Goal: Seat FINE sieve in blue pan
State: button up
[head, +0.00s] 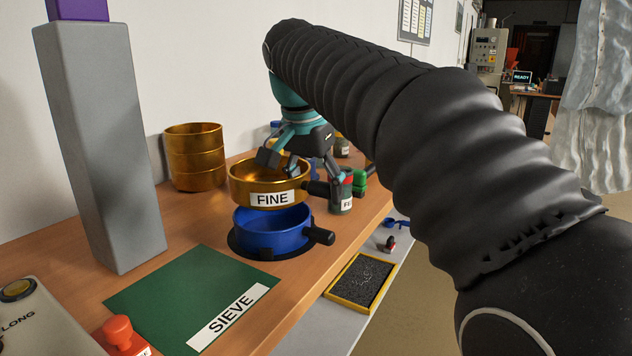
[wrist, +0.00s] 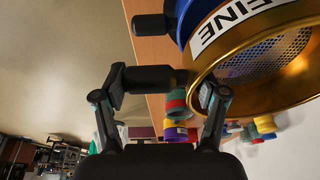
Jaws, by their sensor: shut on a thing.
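The brass FINE sieve (head: 240,190) is held roughly level just above the blue pan (head: 262,238), with a visible gap between them. My gripper (head: 303,172) is shut on the sieve at its handle side; one finger is at the rim and the other by the black handle (wrist: 150,78). The wrist view shows the sieve's label and mesh (wrist: 262,62), with part of the blue pan (wrist: 190,14) behind. The pan sits on a dark round base (head: 235,243), its black handle pointing right. The exact finger contact is hard to tell.
A brass sieve stack (head: 194,158) stands at the back left. A tall grey post (head: 105,150) and a green SIEVE mat (head: 165,300) are to the left. Small containers (head: 341,198) stand close behind my gripper. A black-filled yellow tray (head: 362,283) lies at the front right.

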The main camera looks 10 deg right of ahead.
jog(key=shift+f+b, duration=0.55)
jog(key=shift+f, duration=0.5)
jog(key=shift+p, duration=0.55)
dwell(1.0)
jog(key=shift+f+b, duration=0.75)
jog(key=shift+f, duration=0.25)
jog(key=o, duration=1.6)
jog(key=v, duration=1.2)
jog(key=shift+s+d, duration=0.1)
jog(key=shift+d, duration=0.05)
